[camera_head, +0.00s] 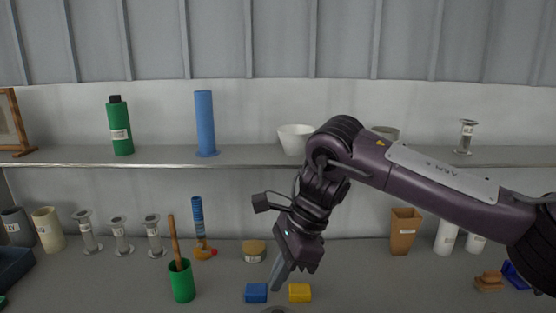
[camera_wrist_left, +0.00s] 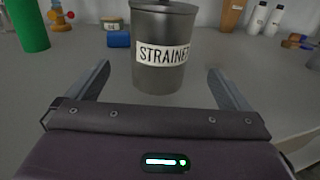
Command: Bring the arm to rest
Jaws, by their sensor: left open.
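My right arm comes in from the right in the head view and bends down at the middle. Its gripper (camera_head: 280,275) points down above the counter near the blue block; only one finger shows clearly, so its opening cannot be told. My left gripper (camera_wrist_left: 158,72) shows in the left wrist view, open, with its fingers wide apart. A dark grey lidded canister labelled STRAINER (camera_wrist_left: 163,80) stands upright ahead of it, in line with the gap, with clear space to each finger. In the head view a rounded top (camera_head: 278,310) just shows at the bottom edge.
A blue block (camera_head: 256,293) and a yellow block (camera_head: 299,293) lie on the counter. A green cup (camera_head: 182,283) with a wooden stick stands left of them. A shelf (camera_head: 240,155) above holds a green bottle (camera_head: 120,130), a blue cylinder (camera_head: 205,122) and a white bowl (camera_head: 297,138).

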